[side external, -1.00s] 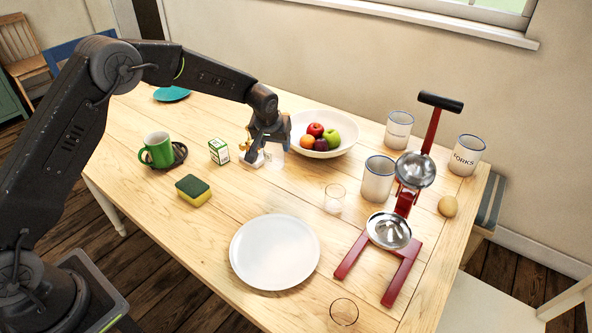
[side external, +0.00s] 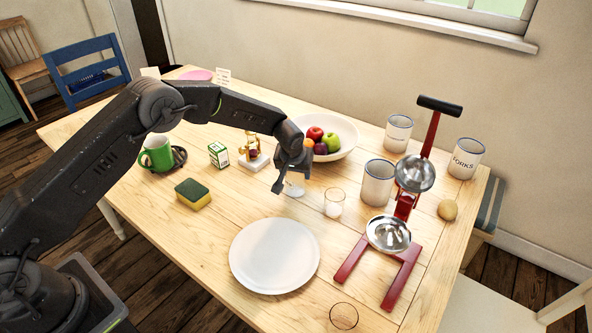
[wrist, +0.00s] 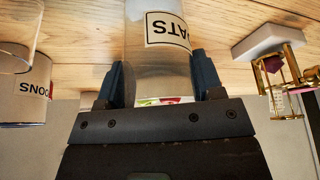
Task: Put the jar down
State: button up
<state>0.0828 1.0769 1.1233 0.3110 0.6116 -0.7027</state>
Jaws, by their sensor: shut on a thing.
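The jar is a clear vessel with a black-framed label reading "ATS" in the part that shows; it fills the top middle of the wrist view (wrist: 150,62). My gripper (wrist: 158,72) is shut on it, one dark finger on each side. In the side view my gripper (side external: 291,178) points down over the middle of the table, left of a small clear glass. Only a pale lower part of the jar (side external: 295,190) shows below the fingers there. I cannot tell whether it touches the table.
The small glass (side external: 334,203) and a canister (side external: 378,183) stand to the right. A gold ornament on a white base (side external: 254,160) is to the left, the fruit bowl (side external: 341,150) behind. A white plate (side external: 274,256) is in front. Bare wood (side external: 238,205) lies left of the jar.

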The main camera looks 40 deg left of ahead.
jog(key=o, duration=0.5)
jog(key=shift+f, duration=0.15)
jog(key=o, duration=0.5)
